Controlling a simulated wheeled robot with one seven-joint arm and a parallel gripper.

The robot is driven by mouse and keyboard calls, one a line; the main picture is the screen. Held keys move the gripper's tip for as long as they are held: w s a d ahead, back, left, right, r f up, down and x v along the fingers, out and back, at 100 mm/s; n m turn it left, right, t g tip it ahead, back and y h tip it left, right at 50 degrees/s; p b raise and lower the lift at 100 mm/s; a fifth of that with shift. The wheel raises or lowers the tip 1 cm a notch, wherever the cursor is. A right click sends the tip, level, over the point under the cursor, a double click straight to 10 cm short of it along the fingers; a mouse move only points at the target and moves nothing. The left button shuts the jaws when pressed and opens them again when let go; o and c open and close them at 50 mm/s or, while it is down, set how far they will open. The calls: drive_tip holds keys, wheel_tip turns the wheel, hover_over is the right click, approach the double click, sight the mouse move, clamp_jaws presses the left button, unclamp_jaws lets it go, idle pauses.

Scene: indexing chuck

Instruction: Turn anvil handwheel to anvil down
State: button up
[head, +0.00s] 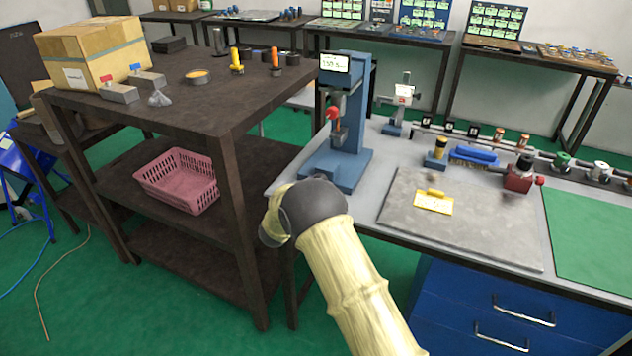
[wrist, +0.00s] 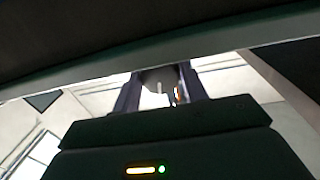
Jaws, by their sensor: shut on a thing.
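The blue upright machine (head: 354,110) stands at the left end of the grey bench, with a lit display (head: 334,62) on top. I cannot make out the anvil handwheel clearly in the head view. My gripper (wrist: 160,95) shows in the wrist view, its two dark fingers shut on a dark grey rounded part (wrist: 158,78). I cannot tell whether this part belongs to the handwheel. The head view shows only my arm, not the fingers.
A dark shelf unit (head: 180,112) with a pink basket (head: 178,180) stands left of the bench. A grey mat (head: 460,240) with a yellow tag (head: 433,203) lies on the bench, beside a red device (head: 519,180). A dark band (wrist: 90,78) crosses the wrist view above my gripper.

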drive_tip(key=shift+s+f+n+p, duration=0.15)
drive_tip(key=shift+n+p, duration=0.25)
drive_tip(key=shift+n, duration=0.8)
drive_tip(key=shift+f, duration=0.1)
drive_tip(key=o, duration=1)
drive_tip(key=shift+c, duration=0.2)
drive_tip(key=b+v, duration=0.1)
drive_tip(key=v, duration=1.6)
drive_tip(key=shift+b, duration=0.35)
